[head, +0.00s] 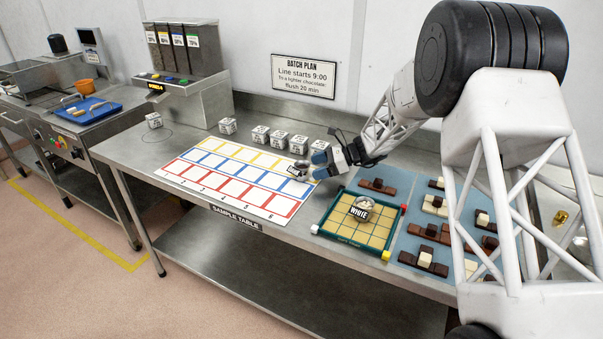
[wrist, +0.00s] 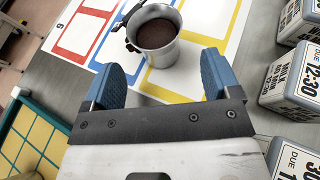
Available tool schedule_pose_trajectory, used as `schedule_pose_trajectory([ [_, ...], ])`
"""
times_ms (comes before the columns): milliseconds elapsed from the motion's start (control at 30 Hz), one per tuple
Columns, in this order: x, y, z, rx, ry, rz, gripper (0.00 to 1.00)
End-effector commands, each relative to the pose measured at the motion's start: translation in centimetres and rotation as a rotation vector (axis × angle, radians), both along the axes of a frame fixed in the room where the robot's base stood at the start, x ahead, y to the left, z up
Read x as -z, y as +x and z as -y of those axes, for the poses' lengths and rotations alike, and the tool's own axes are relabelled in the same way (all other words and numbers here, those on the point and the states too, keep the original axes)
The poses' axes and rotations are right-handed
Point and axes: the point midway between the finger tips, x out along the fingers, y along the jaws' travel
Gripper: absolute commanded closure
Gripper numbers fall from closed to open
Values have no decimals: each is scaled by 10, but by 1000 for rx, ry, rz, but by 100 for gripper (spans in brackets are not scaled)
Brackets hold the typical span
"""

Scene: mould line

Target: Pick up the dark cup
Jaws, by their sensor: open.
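The dark cup (wrist: 157,42) is a small metal cup with dark brown contents and a dark clip or handle on its left side. It stands upright on the white grid mat in the wrist view, just beyond my fingertips and between their lines. In the head view the cup (head: 300,167) is small, at the right end of the mat. My gripper (wrist: 162,78) is open and empty, with blue fingers spread wider than the cup. My gripper (head: 318,166) in the head view is low, right beside the cup. Fine detail there is too small to tell.
Several white date-labelled blocks (wrist: 290,75) stand to the right in the wrist view. A green-framed yellow grid tray (head: 340,237) with a "WHITE" cup (head: 362,208) sits right of the grid mat (head: 230,180). A blue mat (head: 408,243) with chocolate pieces lies farther right.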

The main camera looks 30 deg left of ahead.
Motion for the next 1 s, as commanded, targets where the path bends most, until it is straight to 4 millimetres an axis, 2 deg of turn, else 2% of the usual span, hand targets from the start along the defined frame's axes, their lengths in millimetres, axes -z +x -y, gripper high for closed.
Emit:
schedule_pose_trajectory([
  [367, 1, -2, -3, 0, 0, 0, 17],
  [800, 17, -22, -37, 0, 0, 1, 17],
  [1000, 19, -24, -42, 1, 1, 1, 17],
])
